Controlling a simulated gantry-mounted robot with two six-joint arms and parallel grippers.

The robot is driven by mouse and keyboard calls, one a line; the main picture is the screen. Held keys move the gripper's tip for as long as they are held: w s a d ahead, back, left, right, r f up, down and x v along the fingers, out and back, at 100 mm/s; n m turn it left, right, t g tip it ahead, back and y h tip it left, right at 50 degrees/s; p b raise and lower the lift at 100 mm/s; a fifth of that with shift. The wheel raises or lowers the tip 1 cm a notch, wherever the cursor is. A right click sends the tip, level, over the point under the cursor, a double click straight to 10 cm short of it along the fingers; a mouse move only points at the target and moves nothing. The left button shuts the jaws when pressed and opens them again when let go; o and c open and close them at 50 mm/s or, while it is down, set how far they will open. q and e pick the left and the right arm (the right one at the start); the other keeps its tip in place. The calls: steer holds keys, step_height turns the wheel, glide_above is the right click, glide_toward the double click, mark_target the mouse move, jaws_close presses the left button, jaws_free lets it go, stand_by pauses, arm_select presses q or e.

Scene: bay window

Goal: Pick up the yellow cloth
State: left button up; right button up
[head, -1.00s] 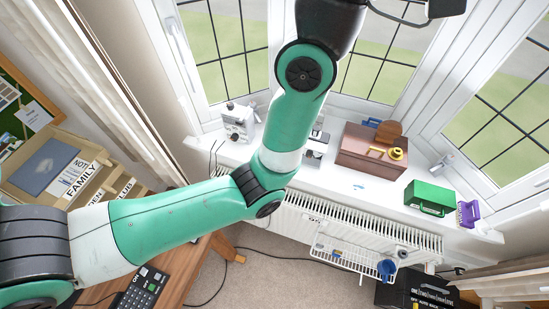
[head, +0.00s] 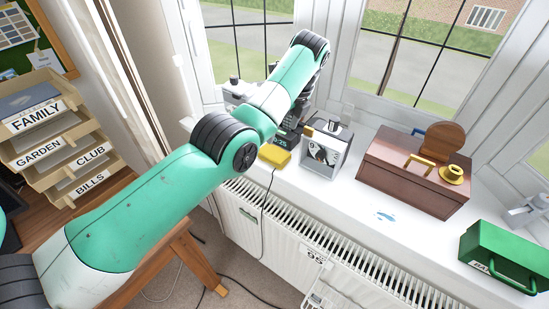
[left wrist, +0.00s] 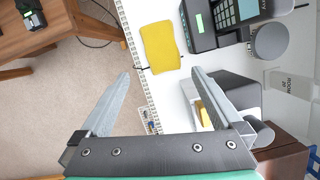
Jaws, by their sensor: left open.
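The yellow cloth (head: 275,155) is a small flat piece on the white windowsill, near its front edge. In the left wrist view the cloth (left wrist: 160,47) lies flat ahead of the fingertips, over the sill's edge side, with a cable beside it. My left gripper (left wrist: 162,74) is open, with nothing between its fingers. It is apart from the cloth. In the head view my left arm covers most of the left gripper, above the sill behind the cloth. My right gripper is in neither view.
A dark keypad device (left wrist: 203,22) stands close beside the cloth. A grey box with a picture (head: 325,150) is right of it, then a brown wooden box (head: 415,175) and a green case (head: 503,256). A radiator (head: 290,232) is below the sill.

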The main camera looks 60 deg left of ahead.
arm_select(q)
steer(key=b, duration=0.3)
glide_above(275, 152)
steer(key=d, duration=0.2)
step_height(275, 152, down, 6)
steer(key=shift+w+d+r, duration=0.1)
steer(key=b+x, duration=0.1)
steer(key=x, duration=0.1)
steer(key=b+x, duration=0.2)
steer(key=x, duration=0.1)
steer(key=shift+a+f, duration=0.25)
steer(key=shift+a, duration=0.15)
steer(key=shift+r, duration=0.1)
steer(key=shift+f, duration=0.25)
steer(key=c, duration=1)
